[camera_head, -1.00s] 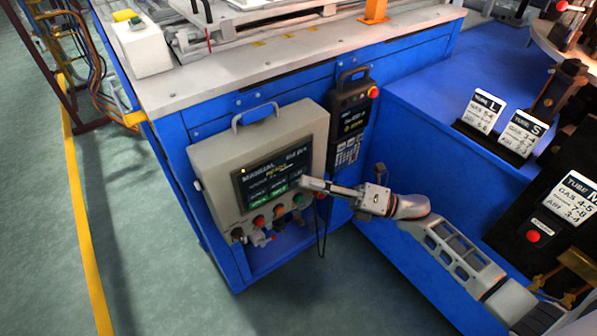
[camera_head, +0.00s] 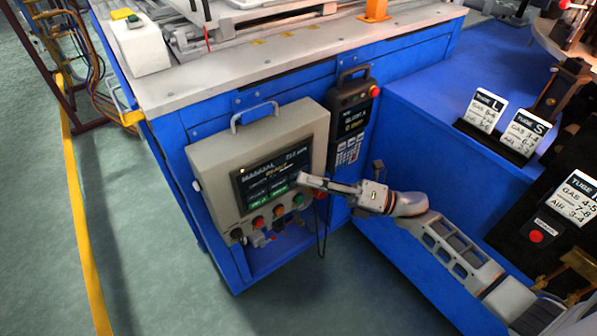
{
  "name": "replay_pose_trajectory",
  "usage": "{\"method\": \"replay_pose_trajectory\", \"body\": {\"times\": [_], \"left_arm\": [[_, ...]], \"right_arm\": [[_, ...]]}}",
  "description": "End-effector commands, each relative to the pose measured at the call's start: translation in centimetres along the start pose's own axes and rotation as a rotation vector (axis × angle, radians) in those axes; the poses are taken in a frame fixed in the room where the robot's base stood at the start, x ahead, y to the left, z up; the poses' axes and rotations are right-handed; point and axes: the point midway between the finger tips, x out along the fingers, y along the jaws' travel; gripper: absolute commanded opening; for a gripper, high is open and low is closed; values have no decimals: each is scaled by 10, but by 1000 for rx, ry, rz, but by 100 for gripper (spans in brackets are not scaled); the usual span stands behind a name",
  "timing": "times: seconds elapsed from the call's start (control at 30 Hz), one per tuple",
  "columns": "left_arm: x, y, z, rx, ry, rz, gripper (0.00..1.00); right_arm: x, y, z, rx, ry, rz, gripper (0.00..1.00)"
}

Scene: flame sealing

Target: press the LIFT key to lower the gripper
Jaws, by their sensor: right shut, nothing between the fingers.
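A grey control box (camera_head: 207,170) with a carry handle hangs on the blue machine front. Its dark screen (camera_head: 258,183) shows a MANUAL-style page with several key fields, too small to read surely, so I cannot tell which one is the LIFT key. My right gripper (camera_head: 302,179) is shut and empty. Its tip is at the right edge of the screen, touching it or just in front of it; I cannot tell which. It covers a small part of the lower right of the screen. My left gripper is not in view.
Several coloured buttons (camera_head: 259,222) sit below the screen. A black pendant (camera_head: 348,125) with a red button hangs right of the box. A black cable hangs below my right gripper. Tube cards (camera_head: 486,110) stand on the blue bench at right. Open floor lies at left.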

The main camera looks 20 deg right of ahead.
Motion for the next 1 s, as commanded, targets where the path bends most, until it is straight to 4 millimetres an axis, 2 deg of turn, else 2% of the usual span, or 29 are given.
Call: {"method": "replay_pose_trajectory", "body": {"times": [0.5, 1.0], "left_arm": [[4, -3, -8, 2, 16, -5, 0], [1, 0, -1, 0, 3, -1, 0]], "right_arm": [[3, -2, 2, 1, 0, 0, 0], [-4, 3, -3, 1, -1, 0, 0]]}}
